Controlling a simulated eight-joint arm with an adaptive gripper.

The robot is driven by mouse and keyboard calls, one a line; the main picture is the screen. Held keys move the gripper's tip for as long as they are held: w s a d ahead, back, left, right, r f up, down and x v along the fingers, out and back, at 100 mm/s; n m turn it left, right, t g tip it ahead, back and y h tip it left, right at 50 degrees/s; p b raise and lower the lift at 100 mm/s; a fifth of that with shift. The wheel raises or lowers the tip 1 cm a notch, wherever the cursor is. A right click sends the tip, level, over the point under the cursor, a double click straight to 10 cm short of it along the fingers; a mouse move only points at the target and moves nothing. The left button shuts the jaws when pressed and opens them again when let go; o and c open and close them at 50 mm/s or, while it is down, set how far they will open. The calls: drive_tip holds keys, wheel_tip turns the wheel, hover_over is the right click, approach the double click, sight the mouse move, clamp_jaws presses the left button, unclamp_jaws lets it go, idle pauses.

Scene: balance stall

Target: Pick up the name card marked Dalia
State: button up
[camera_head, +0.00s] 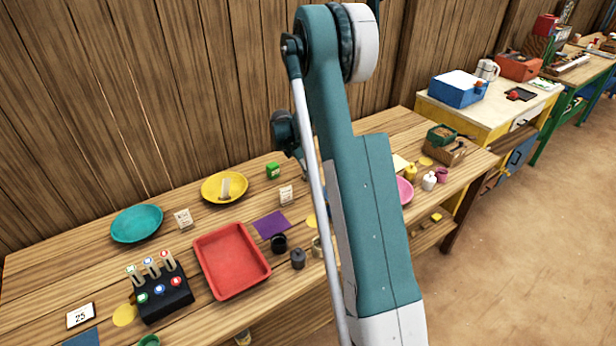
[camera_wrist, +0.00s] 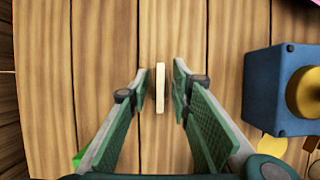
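In the wrist view, my gripper (camera_wrist: 159,90) is open, with a finger on each side of a thin cream upright piece (camera_wrist: 160,88), seen edge-on from above. It looks like a card; I see gaps on both sides, and its face does not show. In the head view, my arm hides the gripper. Two small white cards with print stand on the table: one by the teal bowl (camera_head: 183,218), one right of the yellow dish (camera_head: 286,195). Their print is too small to read, so I cannot tell which is marked Dalia.
A blue block with a brass round part (camera_wrist: 284,92) stands close right of my fingers in the wrist view. In the head view are a teal bowl (camera_head: 136,223), yellow dish (camera_head: 208,193), red tray (camera_head: 258,278), green cube (camera_head: 273,171) and black rack (camera_head: 165,305).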

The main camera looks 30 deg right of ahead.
drive_tip(key=shift+c, duration=0.5)
clamp_jaws()
drive_tip(key=shift+r, duration=0.1)
drive_tip(key=shift+r+p, duration=0.65)
drive_tip(key=shift+r, duration=4.25)
